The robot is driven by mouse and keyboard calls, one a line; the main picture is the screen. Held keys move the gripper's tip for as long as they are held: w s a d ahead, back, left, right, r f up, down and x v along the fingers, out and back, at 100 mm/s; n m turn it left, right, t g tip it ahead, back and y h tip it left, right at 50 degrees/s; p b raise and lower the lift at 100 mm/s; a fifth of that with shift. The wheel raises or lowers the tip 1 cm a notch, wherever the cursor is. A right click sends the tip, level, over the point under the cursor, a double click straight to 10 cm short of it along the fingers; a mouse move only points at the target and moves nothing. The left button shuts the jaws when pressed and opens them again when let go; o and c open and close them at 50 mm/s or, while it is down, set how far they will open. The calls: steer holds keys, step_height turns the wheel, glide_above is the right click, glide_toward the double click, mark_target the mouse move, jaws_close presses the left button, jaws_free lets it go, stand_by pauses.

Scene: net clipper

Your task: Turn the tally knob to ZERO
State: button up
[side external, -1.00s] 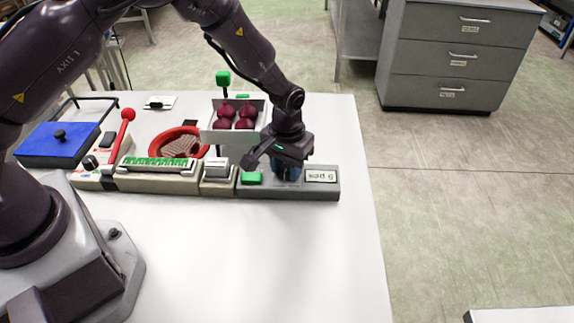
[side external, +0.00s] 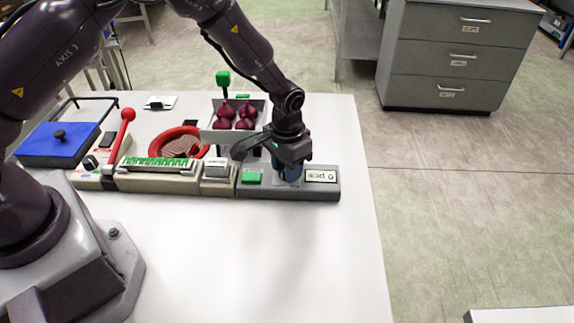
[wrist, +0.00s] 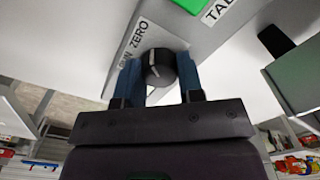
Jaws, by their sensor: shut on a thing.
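The tally knob (wrist: 157,68) is a round dark knob with a white line on its face, in the wrist view. The blue fingers of my gripper (wrist: 159,78) stand on either side of it and are shut on it. A printed label beside it carries the word ZERO (wrist: 139,33); I cannot tell exactly which mark the line meets. In the side view my gripper (side external: 288,172) reaches down onto the grey tally panel (side external: 262,192) and hides the knob. The small display (side external: 321,176) on the panel, seen upside down, appears to read 0 pcs.
A green button (side external: 251,177) is just left of my gripper. A tray of dark red onion-like things (side external: 235,113), a red ring (side external: 180,145) and a red-knobbed lever (side external: 120,140) stand further left and behind. The white table in front is clear.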

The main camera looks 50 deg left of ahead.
mark_target(274, 182)
steer(key=o, duration=0.9)
step_height(274, 182, up, 13)
steer(key=shift+s, duration=0.1)
steer(key=s+a+r+t, duration=0.2)
steer(key=s+r, duration=0.4)
steer(key=s, duration=0.2)
steer(key=s+a+r+t, duration=0.1)
steer(key=s+a+r, duration=0.1)
steer(key=s+r, duration=0.4)
steer(key=s+a+r+t, duration=0.2)
steer(key=s+r, duration=0.4)
steer(key=s, duration=0.4)
steer(key=shift+s+a+r+n+t, duration=0.1)
steer(key=shift+a+r+n+t, duration=0.15)
steer(key=shift+a, duration=0.35)
